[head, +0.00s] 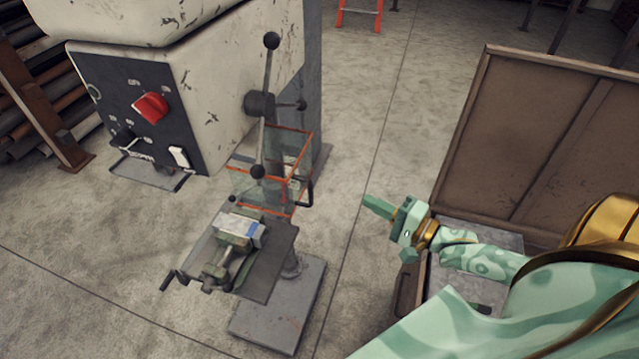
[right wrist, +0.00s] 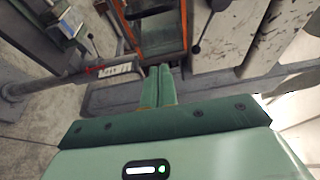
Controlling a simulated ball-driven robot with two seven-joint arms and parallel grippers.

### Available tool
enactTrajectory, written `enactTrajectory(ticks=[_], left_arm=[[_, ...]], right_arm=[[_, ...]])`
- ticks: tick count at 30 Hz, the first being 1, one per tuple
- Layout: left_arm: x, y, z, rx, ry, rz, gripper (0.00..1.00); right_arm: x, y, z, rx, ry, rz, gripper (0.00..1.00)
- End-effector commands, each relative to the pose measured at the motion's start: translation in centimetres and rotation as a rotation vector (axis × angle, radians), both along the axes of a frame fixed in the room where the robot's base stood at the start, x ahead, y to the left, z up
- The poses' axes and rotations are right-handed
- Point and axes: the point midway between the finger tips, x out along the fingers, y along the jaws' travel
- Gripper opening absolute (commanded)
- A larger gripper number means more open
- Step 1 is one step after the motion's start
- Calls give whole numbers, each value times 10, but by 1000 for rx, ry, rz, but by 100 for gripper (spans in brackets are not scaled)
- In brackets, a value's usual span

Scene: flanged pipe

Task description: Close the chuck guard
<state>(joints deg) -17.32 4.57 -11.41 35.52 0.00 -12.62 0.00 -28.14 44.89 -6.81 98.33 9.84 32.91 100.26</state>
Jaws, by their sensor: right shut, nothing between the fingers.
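The chuck guard (head: 286,181) is a clear box with orange edges on the drill press, behind the feed levers in the head view. A dark handle (head: 308,192) is on its right side. The guard juts out to the right of the levers; I cannot tell how far it is swung open. Its orange edges also show at the top of the right wrist view (right wrist: 163,49). My right gripper (head: 376,207) is shut and empty, to the right of the guard and apart from it. Its closed fingers also show in the right wrist view (right wrist: 159,86). My left gripper is out of view.
The drill press head (head: 200,90) has a red knob (head: 150,107). Feed levers (head: 268,80) stick out before the guard. A vise (head: 235,250) sits on the drill table below. A large brown open lid (head: 540,140) stands at the right. Floor is clear between.

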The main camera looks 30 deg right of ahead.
Motion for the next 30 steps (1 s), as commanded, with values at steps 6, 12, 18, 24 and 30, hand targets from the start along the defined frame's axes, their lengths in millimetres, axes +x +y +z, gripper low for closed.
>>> enactTrajectory(ticks=[6,12,18,24,30], left_arm=[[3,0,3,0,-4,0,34],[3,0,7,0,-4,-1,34],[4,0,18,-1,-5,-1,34],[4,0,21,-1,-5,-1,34],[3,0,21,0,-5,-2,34]], right_arm=[[37,14,0,-2,-4,-3,0],[78,30,-1,-4,-3,-4,0],[83,57,0,-1,2,-3,0],[81,72,-2,-6,2,-3,0],[81,74,-3,-7,2,-3,0]])
